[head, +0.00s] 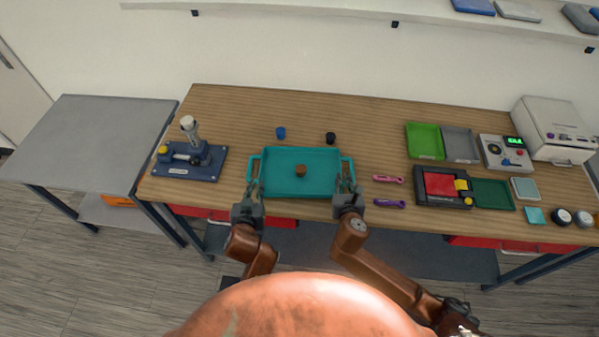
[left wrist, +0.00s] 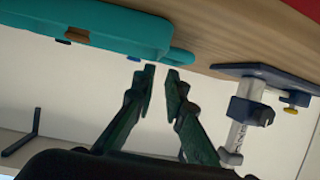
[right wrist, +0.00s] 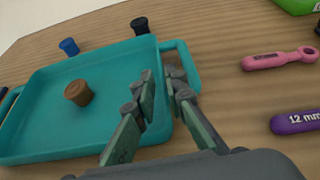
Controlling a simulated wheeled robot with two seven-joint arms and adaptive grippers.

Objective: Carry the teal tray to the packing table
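The teal tray (head: 318,187) lies on the wooden table with a small brown piece (head: 300,170) in it; the brown piece also shows in the right wrist view (right wrist: 78,93). The tray has a handle at each end. My left gripper (left wrist: 160,70) is just short of the left handle (left wrist: 180,57), its fingers apart with nothing seen between them. My right gripper (right wrist: 158,72) is over the tray's right end by the right handle (right wrist: 192,66). Its fingers are apart; contact with the tray cannot be told. No label marks the packing table.
A bare grey table (head: 90,135) stands left of the wooden workbench (head: 375,125). A blue fixture (head: 190,165) is left of the tray; blue (head: 281,132) and black (head: 330,138) knobs lie behind it. Pink (head: 388,179) and purple (head: 389,203) wrenches lie to the right.

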